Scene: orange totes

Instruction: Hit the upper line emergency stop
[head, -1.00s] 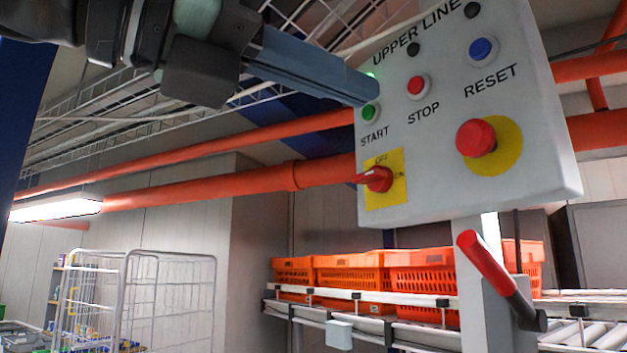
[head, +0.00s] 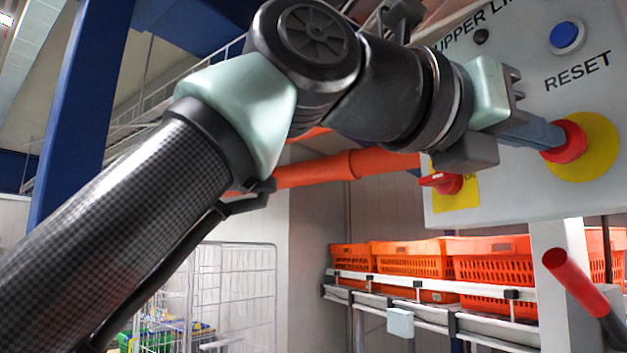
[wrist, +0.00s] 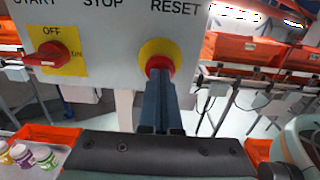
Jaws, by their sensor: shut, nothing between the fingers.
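The upper line control panel (head: 510,195) is a grey box at the right of the head view. Its emergency stop (head: 572,142) is a red mushroom button on a yellow disc, below the blue RESET button (head: 566,37). The stop also shows in the wrist view (wrist: 159,63). My gripper (head: 556,138) is shut and empty, and its fingertips are at the red button, apparently touching it. In the wrist view the fingers (wrist: 160,88) cover the lower part of the button. I cannot tell whether the button is pressed in.
A red OFF/ON rotary switch (head: 442,182) on a yellow plate sits left of the stop. A red-handled lever (head: 572,275) is below the panel. Orange totes (head: 412,258) stand on a conveyor behind, and a wire cage trolley (head: 235,290) stands at the left.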

